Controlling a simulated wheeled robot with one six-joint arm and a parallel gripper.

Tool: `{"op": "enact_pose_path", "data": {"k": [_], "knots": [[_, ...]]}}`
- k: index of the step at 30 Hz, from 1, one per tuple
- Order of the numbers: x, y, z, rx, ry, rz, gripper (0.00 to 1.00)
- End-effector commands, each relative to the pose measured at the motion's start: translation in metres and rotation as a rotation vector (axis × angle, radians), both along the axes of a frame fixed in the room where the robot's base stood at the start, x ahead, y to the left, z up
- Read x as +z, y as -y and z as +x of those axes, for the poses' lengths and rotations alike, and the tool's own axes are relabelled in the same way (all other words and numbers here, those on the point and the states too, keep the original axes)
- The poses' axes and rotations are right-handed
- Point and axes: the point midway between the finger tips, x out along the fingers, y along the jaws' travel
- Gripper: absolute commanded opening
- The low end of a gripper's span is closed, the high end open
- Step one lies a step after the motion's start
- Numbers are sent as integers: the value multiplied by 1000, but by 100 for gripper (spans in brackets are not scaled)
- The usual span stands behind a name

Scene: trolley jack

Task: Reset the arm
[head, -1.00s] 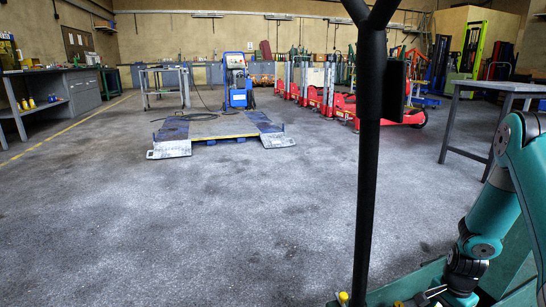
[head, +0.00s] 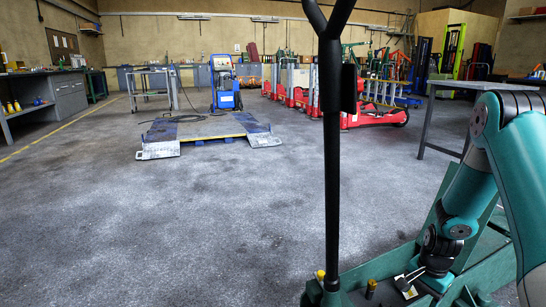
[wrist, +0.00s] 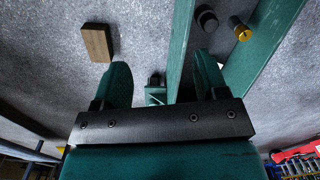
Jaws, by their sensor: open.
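My gripper (wrist: 162,70) shows in the wrist view with its two teal fingers wide apart and nothing between the tips. In the head view my teal arm is bent at the right, its lower end down at a green steel frame (head: 382,268), which looks like the trolley jack. A tall black handle (head: 332,170) rises upright from this frame. In the wrist view green rails (wrist: 262,50) run beyond and beside the right finger. I cannot tell from the head view exactly where the fingertips are, or whether they touch the frame.
A brown block (wrist: 97,42) lies left of the rails. A yellow-topped knob (wrist: 240,28) and a black knob (wrist: 205,18) stand between them. A grey table (head: 440,110) stands at right. A low blue platform (head: 208,128) is ahead; the floor before it is clear.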

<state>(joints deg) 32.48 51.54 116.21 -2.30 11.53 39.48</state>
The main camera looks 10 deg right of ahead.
Motion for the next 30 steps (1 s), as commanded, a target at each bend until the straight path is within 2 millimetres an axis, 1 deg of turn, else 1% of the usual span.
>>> {"op": "enact_pose_path", "data": {"k": [1, 5, 8, 11, 14, 15, 17, 18, 20, 21, 23, 24, 27, 29, 30], "knots": [[11, -8, 5, 33, 9, 3, 67], [40, -33, 17, 133, 32, 18, 67], [68, -59, 25, 235, 55, 33, 67], [102, -92, 31, 364, 83, 50, 67], [147, -137, 30, 540, 120, 72, 67], [167, -159, 26, 629, 138, 84, 67], [199, -195, 15, 776, 165, 103, 67], [219, -218, 4, 878, 182, 115, 67], [246, -249, -16, 1025, 209, 132, 67], [261, -266, -30, 1118, 225, 142, 67], [281, -289, -52, 1246, 246, 155, 67], [291, -301, -67, 1324, 258, 164, 67], [313, -324, -101, 1499, 288, 178, 67], [323, -334, -121, 1594, 305, 185, 67], [329, -340, -134, 1656, 314, 190, 67]]}}
